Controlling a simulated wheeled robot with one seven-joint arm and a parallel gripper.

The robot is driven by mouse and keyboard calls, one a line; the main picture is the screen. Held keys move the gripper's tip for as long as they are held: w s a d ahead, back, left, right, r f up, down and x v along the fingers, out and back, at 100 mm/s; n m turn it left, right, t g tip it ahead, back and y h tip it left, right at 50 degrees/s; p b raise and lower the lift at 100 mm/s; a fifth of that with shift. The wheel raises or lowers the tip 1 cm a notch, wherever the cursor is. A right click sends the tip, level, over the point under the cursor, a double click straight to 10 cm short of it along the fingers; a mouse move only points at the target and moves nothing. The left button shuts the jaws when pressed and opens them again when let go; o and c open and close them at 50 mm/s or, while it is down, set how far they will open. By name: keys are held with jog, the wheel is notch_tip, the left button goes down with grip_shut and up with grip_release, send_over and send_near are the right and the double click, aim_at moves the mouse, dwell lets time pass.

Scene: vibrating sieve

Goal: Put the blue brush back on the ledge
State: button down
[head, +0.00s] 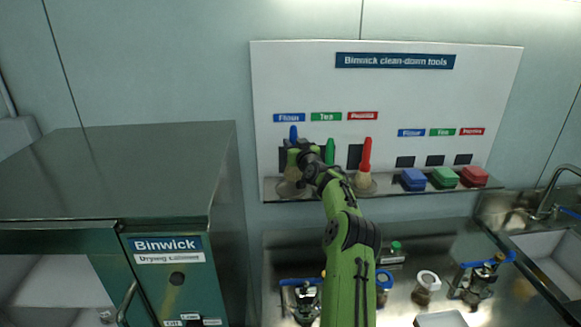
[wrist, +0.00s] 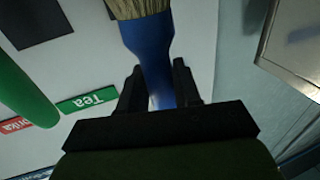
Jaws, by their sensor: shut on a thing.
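The blue brush shows in the wrist view with its blue handle (wrist: 150,50) between the black fingers of my gripper (wrist: 160,88), which is shut on it. Its pale bristles are at the top edge of that view. In the head view the blue brush (head: 293,132) shows its handle tip under the blue "Flour" label, and my gripper (head: 298,152) is in front of it. The ledge (head: 335,195) runs along the bottom of the white tool board (head: 420,90). My gripper hides part of the brush, and I cannot tell whether the bristles touch the ledge.
A green brush (head: 330,150) and a red brush (head: 366,155) stand to the right. Blue (head: 413,180), green (head: 445,177) and red (head: 474,176) blocks sit further along the ledge. The drying cabinet (head: 170,190) is at left; jars and clamps crowd the bench below.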

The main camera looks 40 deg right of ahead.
jog(key=f, duration=0.2)
jog(key=w+f, duration=0.1)
jog(key=f, duration=0.1)
jog(key=shift+w+f, duration=0.15)
jog(key=shift+f, duration=0.15)
jog(key=shift+a+f, duration=0.1)
jog(key=shift+f, duration=0.05)
jog(key=shift+s, duration=0.3)
jog(key=c, duration=0.8)
grip_release()
jog(key=shift+w+f, duration=0.1)
jog(key=b+v, duration=0.3)
jog(key=v, duration=0.9)
jog(key=shift+b, duration=0.35)
